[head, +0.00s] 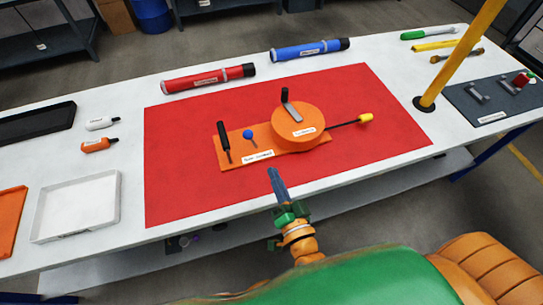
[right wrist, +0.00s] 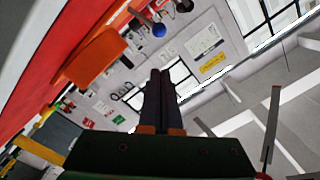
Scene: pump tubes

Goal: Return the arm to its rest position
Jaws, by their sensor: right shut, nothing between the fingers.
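My right gripper (head: 277,184) shows in the head view at the front edge of the table, in front of the orange pump assembly. Its fingers are together and hold nothing; they also show closed in the right wrist view (right wrist: 160,85). The orange pump assembly (head: 296,128) sits on the red mat (head: 185,190), apart from the gripper. It has a round housing, a black crank handle, a blue knob and a rod with a yellow end. My left gripper is in neither view.
A red tube (head: 207,80) and a blue tube (head: 309,50) lie behind the mat. A white tray (head: 78,207), an orange tray (head: 10,218) and small bottles (head: 97,145) are at the left. A yellow post (head: 462,52) stands at the right, near a grey board (head: 480,112).

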